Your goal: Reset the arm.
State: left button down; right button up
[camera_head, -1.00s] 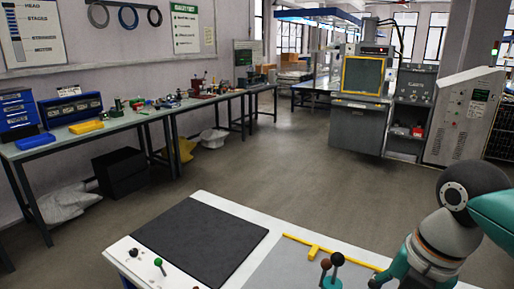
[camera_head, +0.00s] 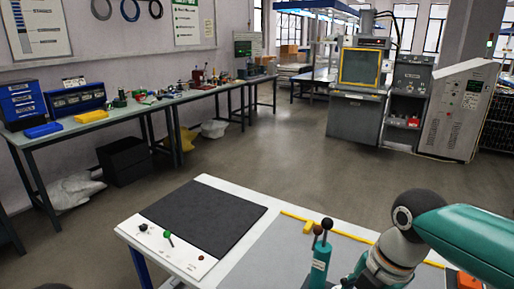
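My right arm reaches in from the right edge, with a teal link and a grey wrist joint, over the right side of the white workbench (camera_head: 215,273). Its gripper is below the bottom of the picture. My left arm and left gripper are out of the picture.
A black mat (camera_head: 205,218) and a small panel with a green-knobbed lever (camera_head: 168,238) are at the bench's left. A side table (camera_head: 110,121) with tools lines the wall. A grey machine (camera_head: 358,90) stands at the back. The floor between is clear.

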jog(key=s+a+f+m+y, duration=0.1)
jog(key=a+f+m, duration=0.2)
jog(key=f+m, duration=0.7)
jog(key=a+f+m+y, duration=0.1)
jog(key=a+f+m, duration=0.15)
jog(key=f, duration=1.35)
jog(key=s+f+m, duration=1)
jog(key=f+m, duration=0.3)
jog(key=shift+s+a+f+m, duration=0.25)
jog(key=shift+s+f+m, duration=0.05)
jog(key=shift+s+m, duration=0.1)
